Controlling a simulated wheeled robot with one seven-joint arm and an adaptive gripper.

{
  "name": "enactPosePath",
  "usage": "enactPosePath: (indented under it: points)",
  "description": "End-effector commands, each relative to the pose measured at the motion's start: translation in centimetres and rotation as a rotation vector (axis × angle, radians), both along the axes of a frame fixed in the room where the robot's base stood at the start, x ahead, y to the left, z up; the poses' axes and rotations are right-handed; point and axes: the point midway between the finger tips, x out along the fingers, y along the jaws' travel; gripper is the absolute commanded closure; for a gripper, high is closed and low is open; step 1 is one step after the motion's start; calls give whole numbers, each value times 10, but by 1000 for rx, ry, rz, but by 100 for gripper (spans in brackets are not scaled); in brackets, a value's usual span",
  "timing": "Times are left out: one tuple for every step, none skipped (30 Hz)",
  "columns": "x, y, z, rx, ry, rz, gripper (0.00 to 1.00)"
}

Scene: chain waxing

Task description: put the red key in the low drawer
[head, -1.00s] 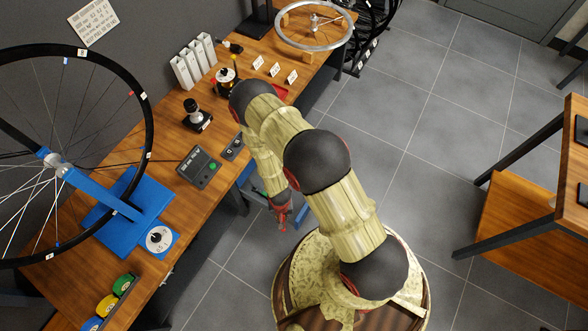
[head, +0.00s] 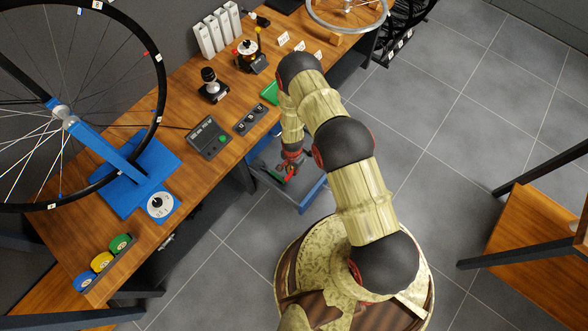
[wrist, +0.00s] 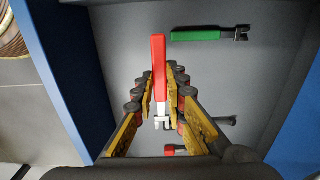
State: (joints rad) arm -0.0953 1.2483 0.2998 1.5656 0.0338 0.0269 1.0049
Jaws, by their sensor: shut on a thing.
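The red key (wrist: 158,65) has a red handle and a pale metal end. My gripper (wrist: 160,108) is shut on it, with the padded fingers on both sides of its lower part. In the wrist view the key is over the grey floor of an open blue-sided drawer (wrist: 285,120); whether it touches the floor is unclear. In the head view my gripper (head: 291,168) is over the open drawer (head: 312,196) beside the workbench. Which drawer level this is cannot be told.
A green-handled key (wrist: 200,35) lies in the drawer, with another red-handled tool (wrist: 175,150) partly hidden by my gripper. The workbench (head: 185,100) carries a wheel on a blue stand (head: 140,180) and a grey device (head: 209,138). Open tiled floor lies right.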

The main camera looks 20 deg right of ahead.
Motion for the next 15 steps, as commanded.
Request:
enactPosePath:
  points:
    - [7,-4,-15,0,1,-2,100]
    - [11,-5,-20,0,0,-2,100]
    - [16,-7,-27,0,0,-2,100]
    - [20,-8,-31,1,-1,-2,100]
    - [23,-10,-36,0,0,-1,100]
    - [27,-11,-40,0,0,-1,100]
    - [30,-12,-43,0,0,0,100]
    - [32,-13,-45,0,-1,0,100]
    - [34,-14,-48,0,0,0,100]
    - [36,-14,-49,0,0,0,100]
    - [36,-15,-49,0,0,0,100]
    - [38,-15,-50,0,0,1,100]
    - [38,-16,-51,0,0,1,100]
    - [39,-16,-52,0,0,1,100]
    - [41,-17,-55,0,0,0,100]
